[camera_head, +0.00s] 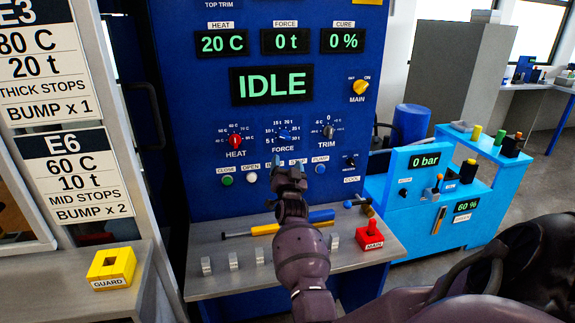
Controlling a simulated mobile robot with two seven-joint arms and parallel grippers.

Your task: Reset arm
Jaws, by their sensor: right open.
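My right gripper (288,168) is dark and open, with its fingers up at the button row of the blue press panel (185,100). It covers part of the row, so I cannot tell whether it touches a button. My right arm comes up from the bottom right, in front of the grey shelf. The screens read 20 C, 0 t, 0 % and IDLE. The red HEAT knob (235,140), blue FORCE knob (284,134), black TRIM knob (328,131) and yellow MAIN switch (360,88) show above. My left gripper is not in view.
A yellow GUARD block (111,266) sits on the left bench. A light-blue cart (405,225) with a 0 bar screen stands to the right.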

